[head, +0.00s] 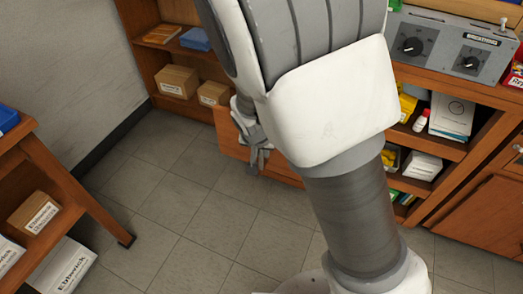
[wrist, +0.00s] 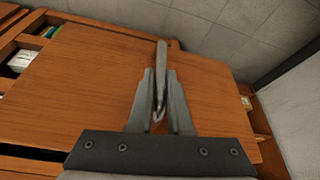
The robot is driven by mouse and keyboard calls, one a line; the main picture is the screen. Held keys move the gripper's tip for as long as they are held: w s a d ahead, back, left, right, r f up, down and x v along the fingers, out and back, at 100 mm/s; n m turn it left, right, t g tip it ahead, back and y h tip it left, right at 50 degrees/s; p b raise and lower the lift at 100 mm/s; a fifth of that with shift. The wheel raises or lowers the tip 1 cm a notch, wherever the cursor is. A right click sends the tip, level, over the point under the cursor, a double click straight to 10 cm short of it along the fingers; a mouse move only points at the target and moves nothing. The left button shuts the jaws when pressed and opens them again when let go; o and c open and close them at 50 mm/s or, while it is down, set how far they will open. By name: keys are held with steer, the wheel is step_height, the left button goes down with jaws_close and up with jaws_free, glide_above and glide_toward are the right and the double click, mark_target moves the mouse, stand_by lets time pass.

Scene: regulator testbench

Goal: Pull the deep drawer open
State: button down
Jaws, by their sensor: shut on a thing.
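The deep drawer has a broad, plain wooden front (wrist: 90,85) that fills much of the wrist view. Its slim metal bar handle (wrist: 161,52) runs between my fingers. My gripper (wrist: 160,78) is shut on this handle. In the head view my gripper (head: 258,156) is low beside the drawer front (head: 232,147), which is partly hidden behind my arm. The front seems to stand out from the cabinet, but my arm hides how far. The drawer's inside is not visible.
Shelves with boxes (head: 178,82) stand behind at the left. Open shelves with a white box (head: 451,117) and a grey control unit (head: 440,45) are at the right. A wooden table (head: 55,185) stands at the far left. The tiled floor (head: 185,205) between is clear.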

steer(key=c, duration=0.8)
jaws_free()
steer(key=shift+c, duration=0.2)
steer(key=d+p+v, duration=0.1)
steer(key=p+v, duration=0.6)
steer(key=v, duration=1)
steer(key=shift+s+a+r, duration=0.15)
steer(key=shift+a+r, duration=0.05)
steer(key=shift+a, duration=0.3)
